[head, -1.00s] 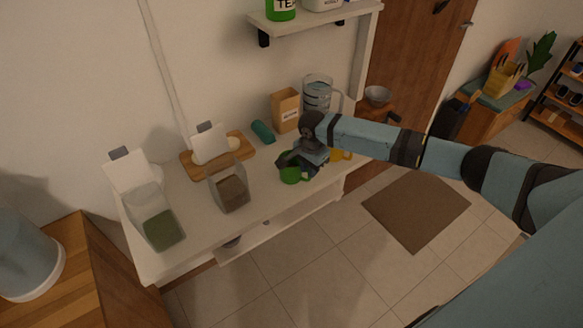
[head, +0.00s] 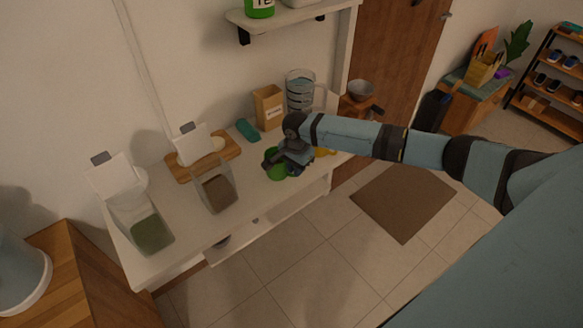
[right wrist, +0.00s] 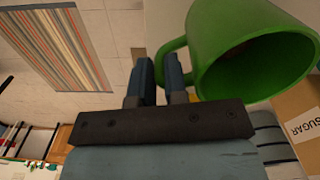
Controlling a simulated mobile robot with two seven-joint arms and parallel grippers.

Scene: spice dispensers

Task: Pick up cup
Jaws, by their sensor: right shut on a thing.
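I cannot tell whether the cup's base touches the counter. My left gripper is not in view.
Clear dispensers with brown (head: 217,193) and green (head: 152,235) contents stand to the left. A sugar carton (head: 268,108), a glass pitcher (head: 299,92) and a teal cylinder (head: 247,130) stand behind. A yellow object (head: 326,152) is partly hidden by my arm. A shelf (head: 300,14) hangs above.

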